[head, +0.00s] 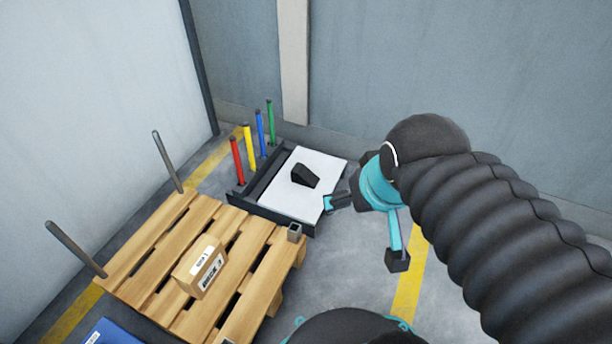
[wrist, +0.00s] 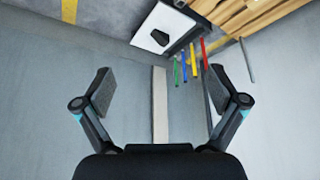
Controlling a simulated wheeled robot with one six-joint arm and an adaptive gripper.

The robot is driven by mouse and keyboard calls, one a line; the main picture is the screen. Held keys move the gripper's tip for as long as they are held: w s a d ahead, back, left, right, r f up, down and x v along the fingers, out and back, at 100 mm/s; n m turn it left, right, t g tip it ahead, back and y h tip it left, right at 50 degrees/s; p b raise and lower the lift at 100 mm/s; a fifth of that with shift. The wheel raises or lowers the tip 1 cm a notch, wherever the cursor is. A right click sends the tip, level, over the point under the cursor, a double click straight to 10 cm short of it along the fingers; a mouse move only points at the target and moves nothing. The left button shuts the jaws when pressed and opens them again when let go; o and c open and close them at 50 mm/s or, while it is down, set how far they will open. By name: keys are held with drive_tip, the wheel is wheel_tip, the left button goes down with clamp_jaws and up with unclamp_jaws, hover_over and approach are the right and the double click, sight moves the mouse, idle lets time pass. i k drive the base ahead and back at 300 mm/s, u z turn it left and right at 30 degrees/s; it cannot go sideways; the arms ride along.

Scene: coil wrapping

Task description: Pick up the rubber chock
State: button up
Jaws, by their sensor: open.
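The rubber chock (head: 305,175) is a small black wedge lying on a white board (head: 290,201) in a dark-framed tray on the floor. In the wrist view the chock (wrist: 160,38) shows small near the top, on the white board. My gripper (head: 366,230) is open and empty, to the right of the tray in the head view. The gripper is clear of the chock.
Red, yellow, blue and green posts (head: 249,150) stand along the tray's left side. A wooden pallet (head: 165,235) with a cardboard box (head: 200,270), upright metal bars (head: 168,161) and a small grey block (head: 294,232) is at the left. Grey walls (head: 350,60) stand behind.

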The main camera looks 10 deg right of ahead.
sight(301, 175)
drive_tip(key=z, duration=1.75)
drive_tip(key=i, duration=0.95)
drive_tip(key=u, duration=3.4)
